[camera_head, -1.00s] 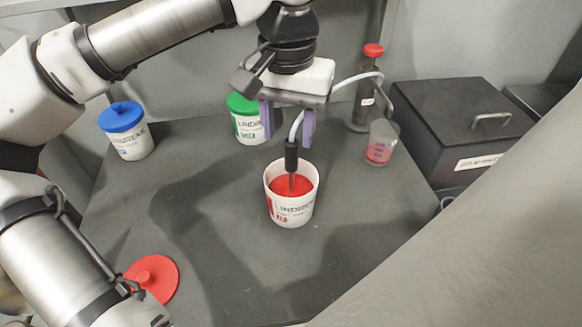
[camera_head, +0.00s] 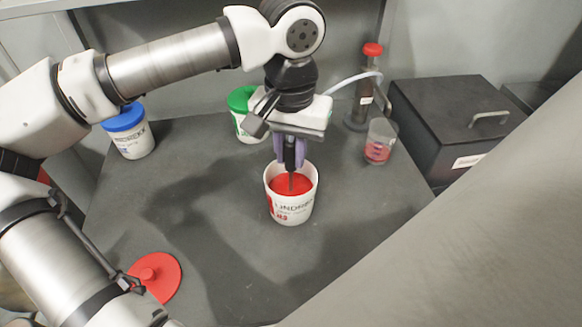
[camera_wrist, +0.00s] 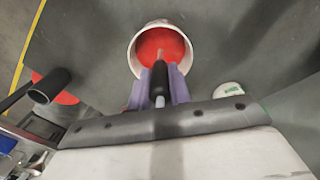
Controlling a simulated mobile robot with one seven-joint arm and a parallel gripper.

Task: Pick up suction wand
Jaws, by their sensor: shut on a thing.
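The suction wand (camera_head: 291,181) is a thin rod with a black handle, standing in a white tub (camera_head: 293,213) of red contents. My gripper (camera_head: 290,163) is shut on the wand's black handle just above the tub; its purple fingers close on both sides of it. In the wrist view, the wand (camera_wrist: 158,77) lies between the purple fingers of my gripper (camera_wrist: 159,88), with its tip towards the red contents of the tub (camera_wrist: 135,48). A pale hose runs from behind my gripper to the pump at the back right.
A red lid (camera_head: 155,276) lies at the front left. A blue-lidded tub (camera_head: 131,138) and a green-lidded tub (camera_head: 243,118) stand behind. A pump with a red cap (camera_head: 366,95), a clear beaker (camera_head: 380,142) and a dark box (camera_head: 450,120) are at the right.

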